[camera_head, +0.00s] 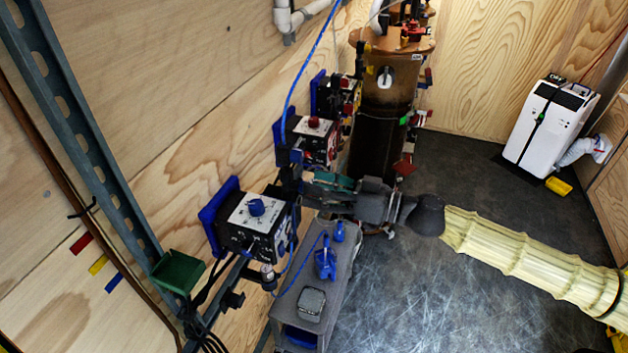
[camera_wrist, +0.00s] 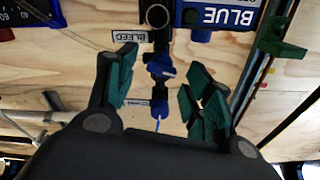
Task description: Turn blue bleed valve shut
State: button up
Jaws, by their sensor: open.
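The blue bleed valve (camera_wrist: 160,68) shows in the wrist view on a dark vertical fitting, beside a "BLEED" label (camera_wrist: 130,36). My gripper (camera_wrist: 159,78) is open, with teal finger pads left and right of the valve in the picture. Neither pad visibly touches it; the depth between them is hard to tell. A second blue fitting (camera_wrist: 159,108) with a thin blue line sits below the valve. In the head view my gripper (camera_head: 314,187) reaches left toward the wall equipment, and hides the valve or leaves it too small to make out.
A control box with a blue knob (camera_head: 256,207) stands left of my gripper, with a red-knobbed box (camera_head: 314,122) behind. A grey cart (camera_head: 343,275) carrying blue items is below. A brown tank (camera_head: 388,90) stands behind my arm. Floor (camera_head: 450,290) is clear at front right.

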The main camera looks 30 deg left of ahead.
jog(key=shift+s+a, duration=0.15)
jog(key=shift+a, duration=0.45)
jog(key=c, duration=1)
